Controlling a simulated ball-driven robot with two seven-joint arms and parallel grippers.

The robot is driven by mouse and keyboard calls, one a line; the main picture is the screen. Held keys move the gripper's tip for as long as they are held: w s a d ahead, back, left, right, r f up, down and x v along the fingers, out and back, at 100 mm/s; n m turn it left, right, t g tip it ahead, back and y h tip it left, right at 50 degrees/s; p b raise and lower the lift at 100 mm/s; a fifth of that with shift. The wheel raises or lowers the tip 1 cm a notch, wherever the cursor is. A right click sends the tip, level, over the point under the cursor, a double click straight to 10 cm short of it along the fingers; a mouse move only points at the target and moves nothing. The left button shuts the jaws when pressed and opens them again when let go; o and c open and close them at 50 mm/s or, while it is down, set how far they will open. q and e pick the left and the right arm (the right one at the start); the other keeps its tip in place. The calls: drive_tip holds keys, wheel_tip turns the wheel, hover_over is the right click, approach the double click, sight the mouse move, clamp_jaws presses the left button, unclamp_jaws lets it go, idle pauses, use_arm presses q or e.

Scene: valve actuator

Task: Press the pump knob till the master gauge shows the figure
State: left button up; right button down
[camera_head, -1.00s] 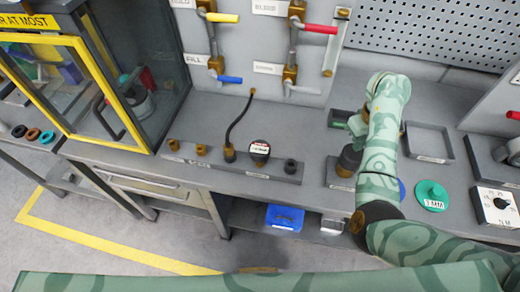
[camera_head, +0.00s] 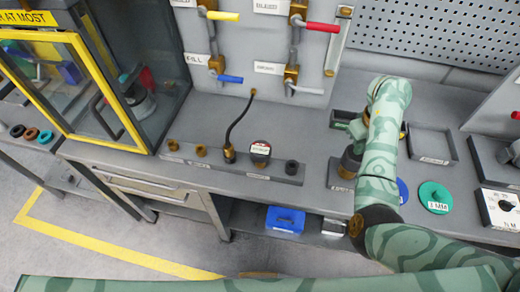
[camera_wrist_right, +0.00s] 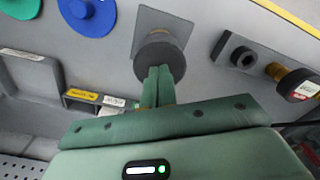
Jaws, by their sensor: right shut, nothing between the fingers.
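The dark round knob (camera_head: 350,162) stands on a grey plate at the front of the bench, partly hidden by my right arm. In the right wrist view the knob (camera_wrist_right: 160,58) is just beyond my fingertips. My right gripper (camera_head: 355,130) is shut and empty, pointing at the knob; its fingers (camera_wrist_right: 157,78) overlap the knob's face, and I cannot tell whether they touch. A small round gauge (camera_head: 260,149) with a white and red face sits on the grey strip to the left; its reading is too small to read. My left gripper is not in view.
A black hose (camera_head: 238,122) rises from the strip to the back panel with its coloured valve levers. A yellow-framed cabinet (camera_head: 100,95) stands at left. Blue and teal discs (camera_head: 434,196) lie right of my arm, near an empty tray (camera_head: 432,145). A blue box (camera_head: 285,219) is on the lower shelf.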

drive_tip(key=shift+f+b, duration=0.6)
drive_tip(key=shift+f, duration=0.1)
drive_tip(key=shift+r, duration=0.15)
drive_tip(key=shift+r+p, duration=1.15)
drive_tip(key=shift+r, duration=0.2)
wheel_tip(320, 180, up, 5)
drive_tip(key=p, duration=0.4)
drive_tip(key=shift+r, duration=0.1)
